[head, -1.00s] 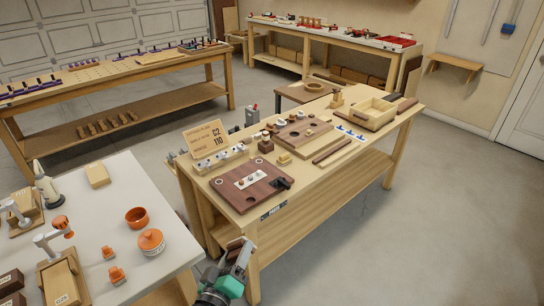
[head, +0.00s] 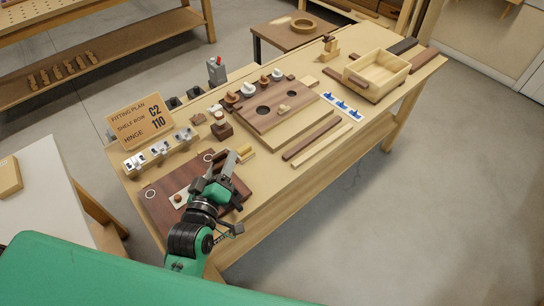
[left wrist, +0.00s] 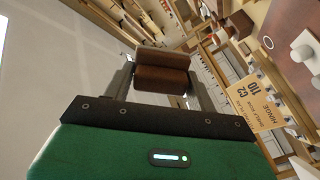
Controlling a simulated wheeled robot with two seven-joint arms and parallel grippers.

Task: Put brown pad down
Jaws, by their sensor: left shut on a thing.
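My left gripper (head: 229,166) reaches in over the front left of the bench, above the dark wood board (head: 158,204). In the left wrist view the brown pad (left wrist: 162,79) sits between the two fingers of this gripper (left wrist: 163,88), which are shut on it. In the head view the pad is hard to make out behind the gripper. I cannot tell whether it touches anything below. My right gripper is not in view.
A fitting plan sign (head: 142,117) and a row of white holders stand at the bench's left. A brown board with holes (head: 275,112), a blue-marked strip (head: 342,106) and an open wooden box (head: 375,75) lie further right.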

